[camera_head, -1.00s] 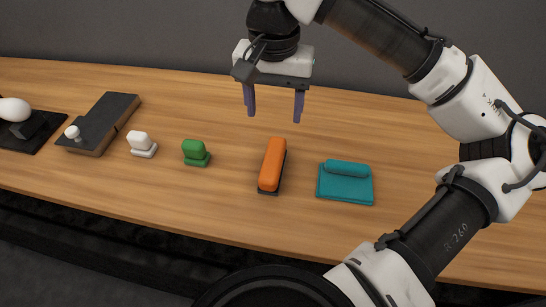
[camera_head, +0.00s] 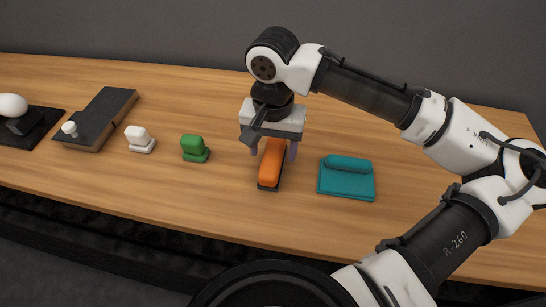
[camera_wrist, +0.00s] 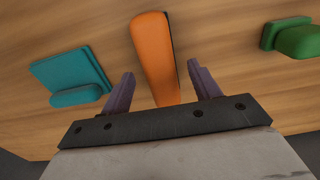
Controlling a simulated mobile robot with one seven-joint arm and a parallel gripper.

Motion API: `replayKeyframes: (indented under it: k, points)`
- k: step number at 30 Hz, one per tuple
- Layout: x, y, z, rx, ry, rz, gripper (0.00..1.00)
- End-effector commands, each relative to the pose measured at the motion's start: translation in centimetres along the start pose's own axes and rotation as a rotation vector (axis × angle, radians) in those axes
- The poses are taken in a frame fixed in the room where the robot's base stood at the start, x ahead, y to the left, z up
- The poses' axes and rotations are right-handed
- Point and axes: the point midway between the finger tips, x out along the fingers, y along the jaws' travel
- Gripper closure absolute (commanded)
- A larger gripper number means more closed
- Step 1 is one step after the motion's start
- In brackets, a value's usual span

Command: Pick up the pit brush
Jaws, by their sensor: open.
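The pit brush (camera_head: 271,166) looks like an orange-handled block with a dark base, lying lengthwise on the wooden table. In the wrist view the orange handle (camera_wrist: 153,50) runs up between the two fingers, with space on each side. My gripper (camera_head: 275,151) is open over the brush's far end, one purple finger on either side. In the wrist view my gripper (camera_wrist: 160,85) shows both fingertips apart and nothing held. The wrist housing hides the brush's far end in the head view.
A teal folded cloth or pad (camera_head: 346,180) lies to the right. A green block (camera_head: 194,148), a white block (camera_head: 139,138), a dark box with a white knob (camera_head: 98,118) and a dark stand with a white ball (camera_head: 14,106) are to the left. The table front (camera_head: 230,220) is clear.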

Motion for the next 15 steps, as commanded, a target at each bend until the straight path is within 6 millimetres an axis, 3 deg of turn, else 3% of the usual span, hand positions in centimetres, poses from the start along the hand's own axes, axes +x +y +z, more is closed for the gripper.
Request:
replayKeyframes:
  k: [6,13,15]
  points:
    - [2.2,0.0,0.0,0.001,-0.001,-0.001,0.38]
    - [2.3,0.0,0.0,0.001,0.0,-0.001,0.38]
    - [2.3,0.0,0.0,0.001,0.0,0.0,0.47]
